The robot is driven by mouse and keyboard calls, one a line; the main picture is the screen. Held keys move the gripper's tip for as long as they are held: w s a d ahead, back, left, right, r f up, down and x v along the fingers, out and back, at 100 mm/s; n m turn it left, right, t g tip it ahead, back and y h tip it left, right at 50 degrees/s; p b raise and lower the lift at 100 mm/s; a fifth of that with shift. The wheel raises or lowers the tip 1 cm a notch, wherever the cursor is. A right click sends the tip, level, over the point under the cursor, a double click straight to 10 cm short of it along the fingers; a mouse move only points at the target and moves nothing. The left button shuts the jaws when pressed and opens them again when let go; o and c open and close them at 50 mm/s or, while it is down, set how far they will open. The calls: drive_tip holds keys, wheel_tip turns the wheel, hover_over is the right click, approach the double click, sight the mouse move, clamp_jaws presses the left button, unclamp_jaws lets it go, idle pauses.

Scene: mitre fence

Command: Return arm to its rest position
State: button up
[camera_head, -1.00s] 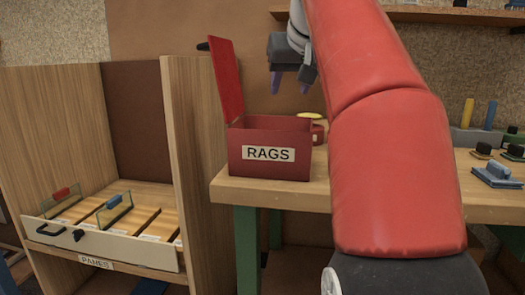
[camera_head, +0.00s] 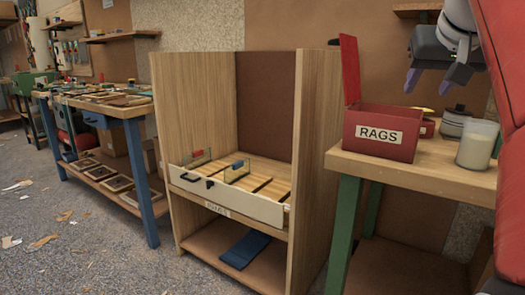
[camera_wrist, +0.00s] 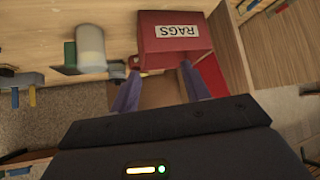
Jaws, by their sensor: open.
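My gripper (camera_head: 436,78) is at the upper right of the head view, raised above the workbench and to the right of the red rags box. Its two purple fingertips are apart with nothing between them. It also shows in the wrist view (camera_wrist: 160,88), fingers spread, with the red rags box (camera_wrist: 172,40) beyond them. In the head view the red rags box (camera_head: 378,133) stands on the bench (camera_head: 430,165) with its lid up. My red arm fills the right edge of the head view.
A pale jar (camera_head: 477,145) and a dark-lidded pot (camera_head: 455,121) stand on the bench right of the box. A wooden cabinet (camera_head: 318,150) with a pulled-out tray (camera_head: 230,196) stands to the left. A blue-legged table (camera_head: 138,170) is farther left. The floor between shows litter.

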drive_tip(key=s+a+f+n+g, duration=0.1)
drive_tip(key=s+a+f, duration=0.3)
drive_tip(key=f, duration=0.8)
drive_tip(key=s+a+f+g+y, duration=0.1)
drive_tip(key=s+a+f, duration=0.4)
drive_tip(key=s+f, duration=0.4)
drive_tip(key=s+a+f+n+g+y, duration=0.1)
drive_tip(key=s+a+f, duration=0.4)
drive_tip(key=f, duration=1.2)
drive_tip(key=shift+s+f+n, duration=0.15)
drive_tip(key=shift+s+n, duration=0.15)
drive_tip(key=shift+s, duration=0.7)
